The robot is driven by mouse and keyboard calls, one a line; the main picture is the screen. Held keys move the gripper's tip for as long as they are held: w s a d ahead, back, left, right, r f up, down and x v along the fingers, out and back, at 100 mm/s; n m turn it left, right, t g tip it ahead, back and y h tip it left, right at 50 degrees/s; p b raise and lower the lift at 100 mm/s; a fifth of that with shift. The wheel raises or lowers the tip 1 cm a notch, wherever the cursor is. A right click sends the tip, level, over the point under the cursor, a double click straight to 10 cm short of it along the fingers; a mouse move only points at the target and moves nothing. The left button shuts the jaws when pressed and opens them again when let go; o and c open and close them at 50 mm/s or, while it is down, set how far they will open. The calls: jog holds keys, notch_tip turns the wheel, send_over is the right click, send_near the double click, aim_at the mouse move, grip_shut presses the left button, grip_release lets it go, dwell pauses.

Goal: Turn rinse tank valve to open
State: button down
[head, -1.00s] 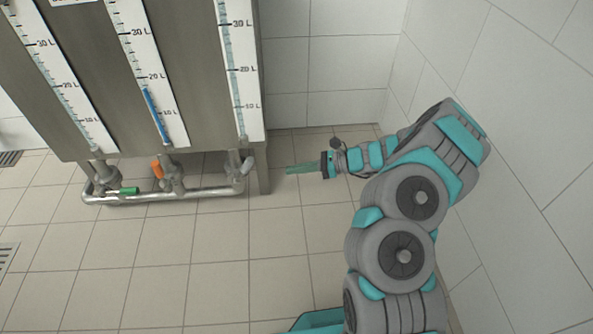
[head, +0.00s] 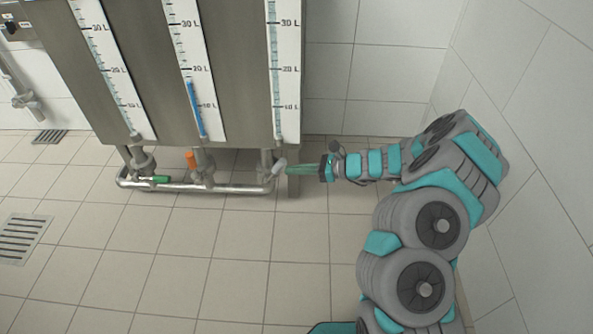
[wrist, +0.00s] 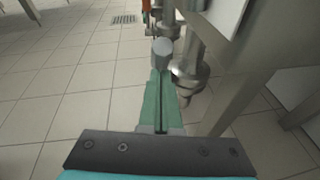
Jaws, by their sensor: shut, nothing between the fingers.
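Three valves sit on the pipe under the steel tank unit. One has a green handle (head: 155,179), one an orange handle (head: 191,160), and the right one a light grey handle (head: 279,167). No label that I can read says which is the rinse tank's. The green handle lies along the pipe, the orange one stands up, and the grey one slants. My gripper (head: 290,169) is shut and empty, its green fingers just right of the grey handle. In the wrist view the grey handle (wrist: 162,56) is right at my fingertips (wrist: 160,75); I cannot tell whether they touch.
The steel tank unit (head: 145,75) carries three litre scales; the middle one shows blue. Its leg (head: 294,184) stands close beside my fingers. A horizontal pipe (head: 225,189) runs below the valves. A tiled wall is at the right. The tiled floor in front is clear.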

aim_at(282, 162)
jog(key=shift+r, duration=0.1)
jog(key=shift+a+r+h+p, duration=0.2)
jog(key=shift+r+h+p, duration=0.1)
jog(key=shift+p, duration=0.3)
jog(key=a+r+h+p, duration=0.2)
jog(key=p, duration=0.3)
jog(key=shift+a+r+h+p, duration=0.25)
jog(key=shift+r+h+p, duration=0.05)
jog(key=shift+h, duration=0.1)
jog(key=a+h+p, duration=0.1)
jog(key=h+p, duration=0.1)
jog(key=p, duration=0.1)
jog(key=shift+a+r+n, duration=0.3)
jog(key=shift+a, duration=0.1)
jog(key=shift+w+a+f+h+p, duration=0.1)
jog(key=shift+a+h+p, duration=0.2)
jog(key=shift+p, duration=0.3)
jog(key=shift+g, duration=0.3)
